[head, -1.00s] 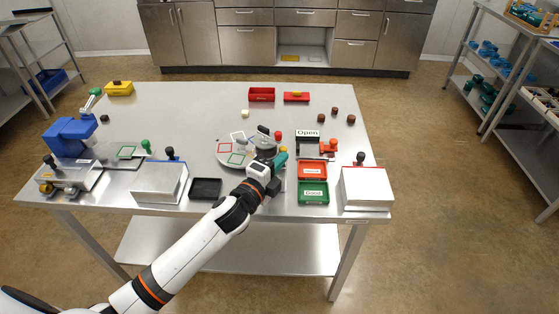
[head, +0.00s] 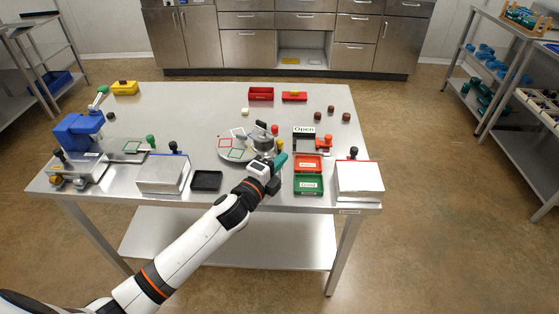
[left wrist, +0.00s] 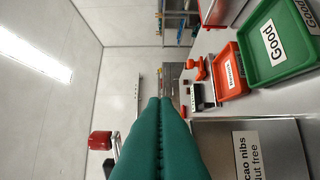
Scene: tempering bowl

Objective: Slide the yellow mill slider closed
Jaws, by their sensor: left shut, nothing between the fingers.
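My left gripper (head: 283,156) shows at the table's middle, its teal fingers shut with nothing between them. It stands in front of a round grey metal device (head: 264,142) with a black top. A small yellow knob (head: 280,145) and a red knob (head: 275,130) show at that device's right side; I cannot tell whether the yellow one is the mill slider. The fingertips look close to the yellow knob but I cannot tell if they touch it. The left wrist view shows the closed fingers (left wrist: 160,102) from behind. My right gripper is not in view.
Right of the gripper stand a red tray (head: 308,164), a green tray (head: 308,185) and a metal box (head: 358,181). A black tray (head: 206,180) and another metal box (head: 162,175) stand front left.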

